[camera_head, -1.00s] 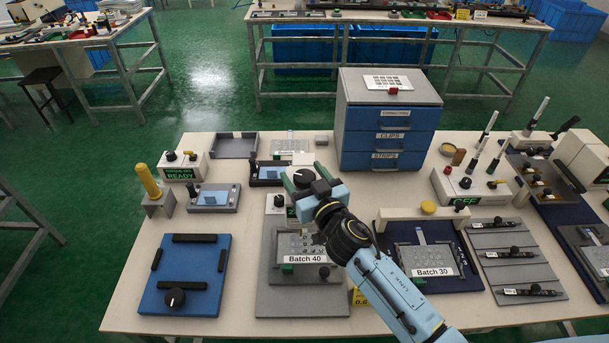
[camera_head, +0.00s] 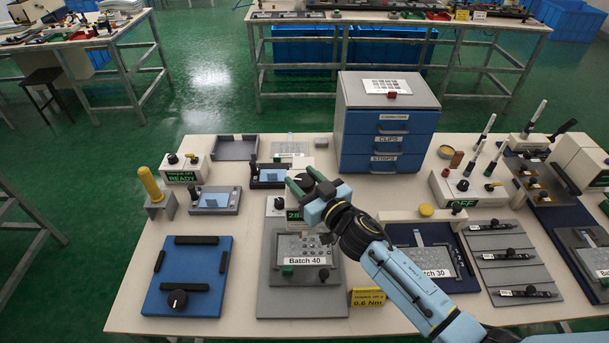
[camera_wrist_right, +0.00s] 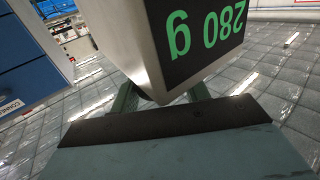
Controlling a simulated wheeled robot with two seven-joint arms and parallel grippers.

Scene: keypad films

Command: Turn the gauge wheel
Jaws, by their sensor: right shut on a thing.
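The gauge's black wheel (camera_head: 303,180) sits between the fingers of my right gripper (camera_head: 303,181), which is shut on it. The gauge's small display (camera_head: 294,214) shows beside the gripper in the head view, partly covered. In the right wrist view the gauge display (camera_wrist_right: 208,32) reads 280 g in green, upside down. Its grey housing hides most of the wheel there. The green fingers of the right gripper (camera_wrist_right: 160,96) reach under the housing. My left gripper is not in view.
The grey fixture with the Batch 40 plate (camera_head: 305,246) lies just in front of the gauge. The Batch 30 fixture (camera_head: 425,258) lies to the right, under my arm. A blue drawer cabinet (camera_head: 388,125) stands behind. A blue plate (camera_head: 187,275) lies at left.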

